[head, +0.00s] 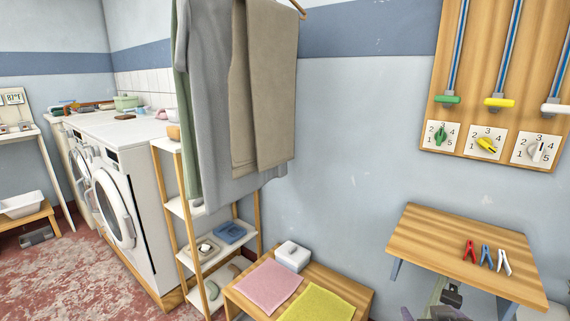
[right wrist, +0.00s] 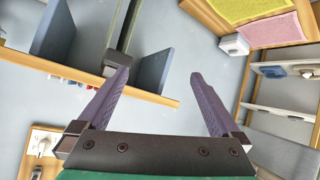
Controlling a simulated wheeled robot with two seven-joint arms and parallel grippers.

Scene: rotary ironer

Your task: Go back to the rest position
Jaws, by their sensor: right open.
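My right gripper (head: 424,313) shows only in part at the bottom edge of the head view, low in front of the wall near the wooden wall shelf (head: 425,232). In the right wrist view its two purple-grey fingers (right wrist: 160,75) are spread apart with nothing between them. The shelf, with its blue-grey brackets (right wrist: 55,28), lies beyond the fingers at the upper left there. My left gripper is not in view.
Red, blue and white clothespins (head: 486,258) lie on the shelf. Left of it, a low wooden table (head: 352,292) holds a pink cloth (head: 268,286), a yellow cloth (head: 316,303) and a white box (head: 292,256). Cloths (head: 268,90) hang above a rack (head: 212,262). A dial board (head: 500,60) is upper right.

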